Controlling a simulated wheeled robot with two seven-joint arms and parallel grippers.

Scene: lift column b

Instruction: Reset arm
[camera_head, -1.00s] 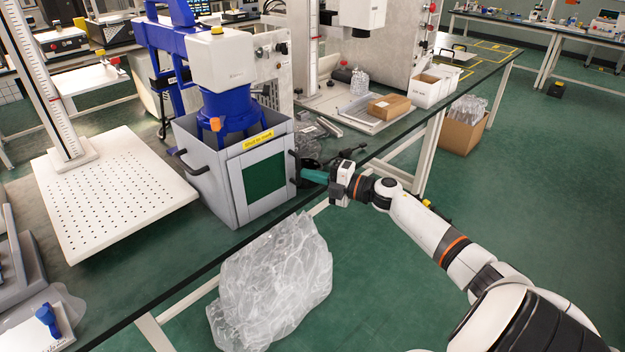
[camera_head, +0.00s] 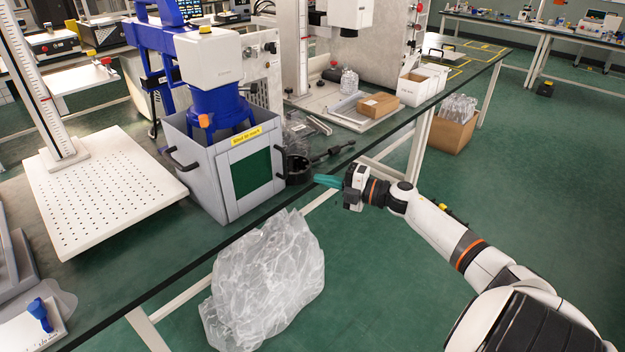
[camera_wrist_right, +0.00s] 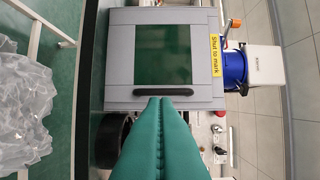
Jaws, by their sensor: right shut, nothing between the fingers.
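My right gripper (camera_head: 328,181) has teal fingers, closed together and empty. In the head view it hangs in the air at the table's front edge, to the right of the grey box. In the right wrist view the shut fingers (camera_wrist_right: 160,104) point at the box's black handle, with a gap I cannot judge there. The grey box (camera_head: 226,193) has a green window panel and a yellow label; its front is closed. It also fills the middle of the right wrist view (camera_wrist_right: 120,60). My left gripper is not in view.
A blue and white machine (camera_head: 213,62) stands over the box. A black ring-shaped part (camera_head: 298,170) and a dark tool (camera_head: 333,150) lie right of it. A clear plastic bag (camera_head: 265,285) is below the table edge. Open green floor (camera_head: 540,190) lies to the right.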

